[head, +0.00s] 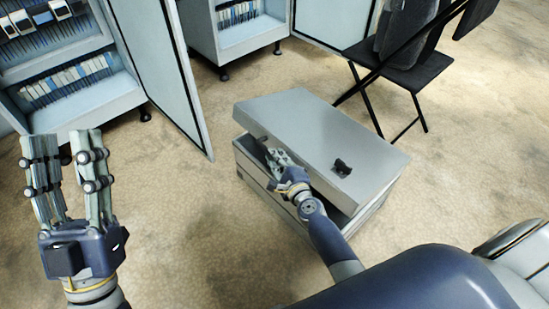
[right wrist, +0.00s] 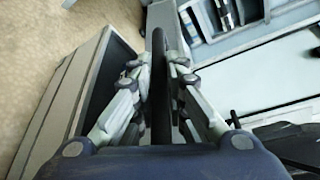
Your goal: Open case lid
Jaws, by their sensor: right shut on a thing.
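A grey case (head: 262,183) stands on the floor in the middle of the head view. Its lid (head: 320,125) is raised a little at the front, with a dark gap above the body. Two dark latches sit on the lid's front face. My right gripper (head: 278,160) is at the lid's front edge, between the latches. In the right wrist view its fingers (right wrist: 160,72) are shut on a dark upright edge, which appears to be the lid's rim. The case body (right wrist: 62,95) is at the left there. My left gripper (head: 66,150) is open, empty and well away from the case.
An open cabinet (head: 90,110) with shelves of boxes stands at the left, its door (head: 165,75) reaching towards the case. Another cabinet (head: 245,50) is at the back. A black folding chair (head: 405,75) stands behind the case at the right. Floor in front is clear.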

